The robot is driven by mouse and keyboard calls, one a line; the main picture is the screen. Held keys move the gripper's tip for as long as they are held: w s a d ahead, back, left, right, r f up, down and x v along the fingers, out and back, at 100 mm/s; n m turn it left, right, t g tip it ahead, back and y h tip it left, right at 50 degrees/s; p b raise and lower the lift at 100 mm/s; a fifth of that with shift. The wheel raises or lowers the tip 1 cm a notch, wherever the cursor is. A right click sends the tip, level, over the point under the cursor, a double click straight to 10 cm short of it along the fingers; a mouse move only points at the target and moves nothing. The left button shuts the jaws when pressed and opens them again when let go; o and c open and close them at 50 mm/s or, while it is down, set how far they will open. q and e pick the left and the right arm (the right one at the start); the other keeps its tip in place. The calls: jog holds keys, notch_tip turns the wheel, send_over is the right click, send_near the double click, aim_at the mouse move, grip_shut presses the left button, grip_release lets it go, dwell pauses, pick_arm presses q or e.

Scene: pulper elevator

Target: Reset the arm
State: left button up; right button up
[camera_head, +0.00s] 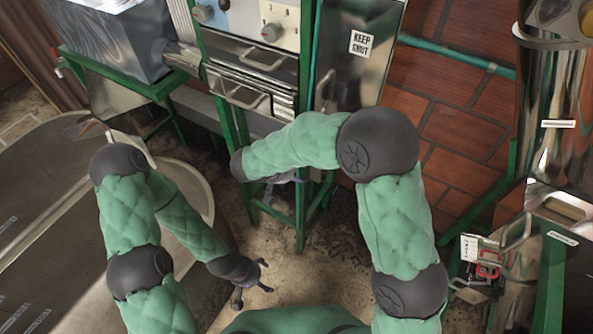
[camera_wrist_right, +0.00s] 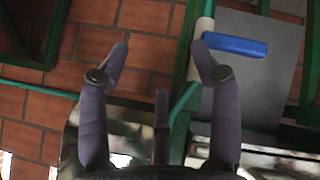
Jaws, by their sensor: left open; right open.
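My left gripper (camera_head: 252,284) hangs low in the head view, below its green padded arm, over the bare floor. Its fingers are apart with nothing between them. My right gripper (camera_head: 283,180) shows only in part in the head view, beneath its forearm and beside the green machine frame. In the right wrist view, the fingers of my right gripper (camera_wrist_right: 161,50) are spread and empty. Both arms are bent at the elbow.
A control panel (camera_head: 277,22) with knobs tops a green-framed machine. A "KEEP SHUT" sign (camera_head: 361,43) marks a metal panel. A blue handle (camera_wrist_right: 235,45) lies beyond the right fingers. Metal equipment (camera_head: 558,120) stands right; a round metal vessel (camera_head: 60,215) is left.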

jog(key=shift+f, duration=0.15)
dwell(0.4)
jog(key=s+d+f+m+g+y+b, duration=0.1)
jog(key=s+d+f+y+b, duration=0.1)
jog(key=s+f, duration=0.6)
jog(key=s+d+f+g+y+b, duration=0.2)
jog(key=s+f, duration=0.6)
jog(key=f, duration=0.6)
jog(key=s+d+f+m+g+y+b, duration=0.1)
jog(key=s+d+f+g+y+b, duration=0.1)
jog(key=s+f+y, duration=0.4)
notch_tip(320, 180, down, 6)
jog(key=shift+s+d+r+m+b, duration=0.1)
jog(key=shift+s+d+m+b, duration=0.3)
jog(key=shift+s+b, duration=0.55)
jog(key=shift+d, duration=0.1)
